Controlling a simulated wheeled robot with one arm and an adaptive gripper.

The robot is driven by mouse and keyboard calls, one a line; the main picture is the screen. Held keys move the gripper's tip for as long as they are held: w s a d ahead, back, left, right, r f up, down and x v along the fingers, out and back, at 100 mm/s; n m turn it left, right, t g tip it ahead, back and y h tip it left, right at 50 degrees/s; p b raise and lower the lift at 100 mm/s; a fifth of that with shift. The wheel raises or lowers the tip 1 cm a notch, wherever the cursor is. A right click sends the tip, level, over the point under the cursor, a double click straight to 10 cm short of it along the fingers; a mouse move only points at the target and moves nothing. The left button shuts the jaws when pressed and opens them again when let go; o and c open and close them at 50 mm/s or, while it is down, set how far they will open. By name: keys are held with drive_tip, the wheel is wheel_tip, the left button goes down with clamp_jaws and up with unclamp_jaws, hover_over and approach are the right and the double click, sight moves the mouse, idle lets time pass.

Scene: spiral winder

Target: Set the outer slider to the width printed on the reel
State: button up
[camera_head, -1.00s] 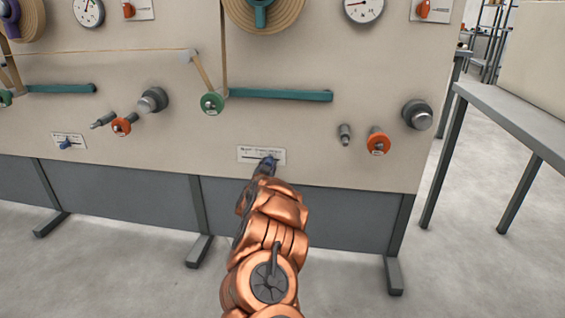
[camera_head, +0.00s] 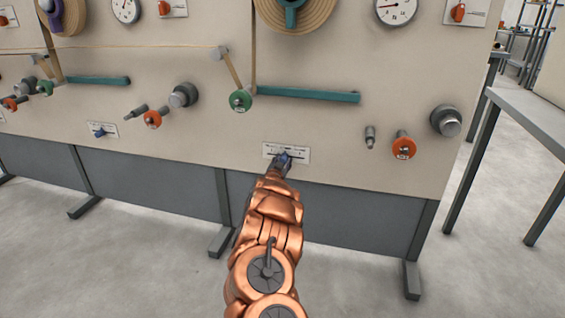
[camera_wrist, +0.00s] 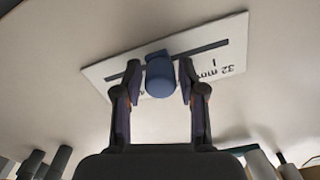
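The blue slider knob (camera_head: 284,156) sits near the middle of the slot in a white scale plate (camera_head: 302,154), low on the machine panel. In the wrist view the knob (camera_wrist: 160,75) is between the fingers of my gripper (camera_wrist: 160,68), with a narrow gap seen on each side. The plate (camera_wrist: 232,30) appears upside down there, with "32 mm" legible near one end; other marks are hidden. A second blue slider (camera_head: 100,131) sits on a plate further left. The reel (camera_head: 300,12) is cut off at the top; no width is readable on it.
Green arm (camera_head: 310,95), orange knob (camera_head: 403,146) and grey roller (camera_head: 446,121) stick out of the panel above and right of the plate. A grey table (camera_head: 525,115) stands at the right. The floor before the machine is clear.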

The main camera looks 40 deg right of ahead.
drive_tip(key=shift+o, duration=0.9)
drive_tip(key=shift+a, duration=0.1)
drive_tip(key=v, duration=1.1)
drive_tip(key=shift+s+a, duration=0.25)
drive_tip(key=shift+a, duration=0.05)
